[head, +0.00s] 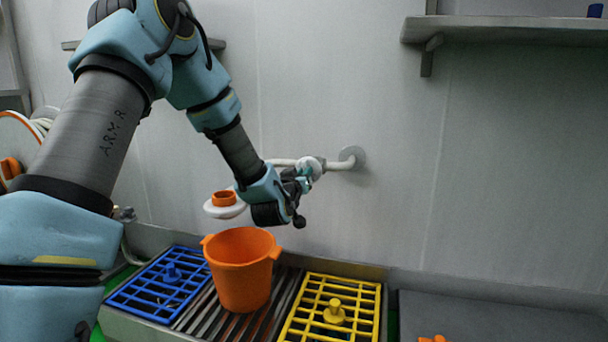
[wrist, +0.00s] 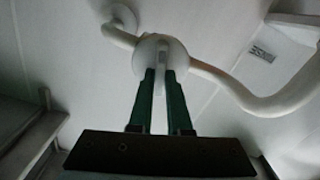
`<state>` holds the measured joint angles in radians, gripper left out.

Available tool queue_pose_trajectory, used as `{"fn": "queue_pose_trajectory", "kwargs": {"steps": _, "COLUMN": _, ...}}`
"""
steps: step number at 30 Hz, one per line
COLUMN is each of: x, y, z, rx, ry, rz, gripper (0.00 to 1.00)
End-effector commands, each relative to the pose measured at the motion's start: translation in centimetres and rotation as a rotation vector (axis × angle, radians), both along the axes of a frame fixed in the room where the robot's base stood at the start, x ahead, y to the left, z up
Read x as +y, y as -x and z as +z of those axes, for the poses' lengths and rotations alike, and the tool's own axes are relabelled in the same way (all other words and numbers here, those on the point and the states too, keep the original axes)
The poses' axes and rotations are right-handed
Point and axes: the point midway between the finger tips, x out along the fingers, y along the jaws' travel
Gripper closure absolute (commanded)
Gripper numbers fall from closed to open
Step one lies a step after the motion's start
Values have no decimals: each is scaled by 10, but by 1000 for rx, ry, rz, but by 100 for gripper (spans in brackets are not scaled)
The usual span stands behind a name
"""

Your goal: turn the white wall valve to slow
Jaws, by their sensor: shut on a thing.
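The white wall valve (head: 316,164) sits on a white pipe coming out of the wall in the middle of the head view. In the wrist view the round white valve body (wrist: 160,52) is straight ahead, with a thin white handle (wrist: 160,88) pointing towards me. My gripper (head: 303,176) is at the valve from the lower left. Its two green fingers (wrist: 160,75) are shut on the handle, one on each side. My gripper hides part of the valve in the head view. I cannot read a slow mark on it.
An orange bucket (head: 240,273) stands on a slatted rack below a white outlet with an orange ring (head: 224,204). A blue grid (head: 160,287) and a yellow grid (head: 334,310) flank it. A wall shelf (head: 508,31) is at upper right. A small unreadable label (wrist: 262,54) is on the wall.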

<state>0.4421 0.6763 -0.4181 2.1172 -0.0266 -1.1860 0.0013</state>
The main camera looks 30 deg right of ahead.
Motion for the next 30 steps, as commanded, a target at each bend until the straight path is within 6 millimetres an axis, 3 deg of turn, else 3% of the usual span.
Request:
{"fn": "queue_pose_trajectory", "kwargs": {"steps": 12, "x": 1, "y": -1, "z": -1, "rx": 150, "ry": 159, "rz": 1, "gripper": 100}}
{"fn": "queue_pose_trajectory", "kwargs": {"steps": 29, "x": 1, "y": -1, "z": -1, "rx": 177, "ry": 189, "rz": 0, "gripper": 100}}
{"fn": "queue_pose_trajectory", "kwargs": {"steps": 30, "x": 1, "y": -1, "z": -1, "rx": 177, "ry": 189, "rz": 0, "gripper": 82}}
